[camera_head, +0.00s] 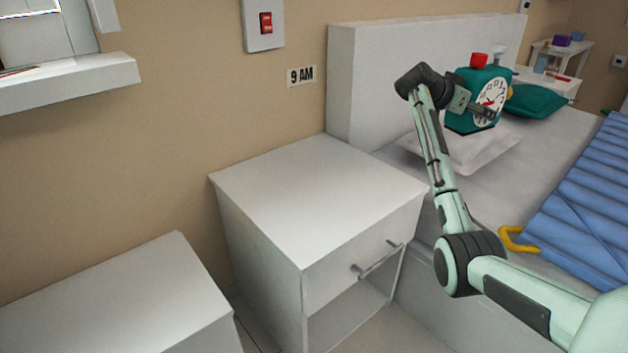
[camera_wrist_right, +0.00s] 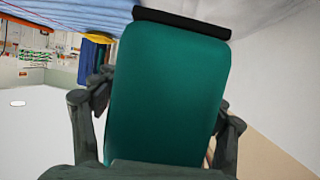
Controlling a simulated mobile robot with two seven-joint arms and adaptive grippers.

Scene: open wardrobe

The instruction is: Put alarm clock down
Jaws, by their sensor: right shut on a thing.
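The alarm clock (camera_head: 476,99) is a teal box with a white dial and a red and a white knob on top. It is held up in the air over the bed, to the right of the bedside table. My right gripper (camera_head: 472,106) is shut on it. In the right wrist view the clock's teal side (camera_wrist_right: 168,95) fills the middle, between the two fingers of my gripper (camera_wrist_right: 160,115). The white bedside table (camera_head: 310,190) has a bare top and a drawer with a metal handle. My left gripper is not in view.
The bed's headboard (camera_head: 385,75) rises behind the bedside table. A white pillow (camera_head: 465,152) and a blue cover (camera_head: 590,190) lie on the bed. A second white cabinet (camera_head: 130,300) with a bare top stands at the lower left.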

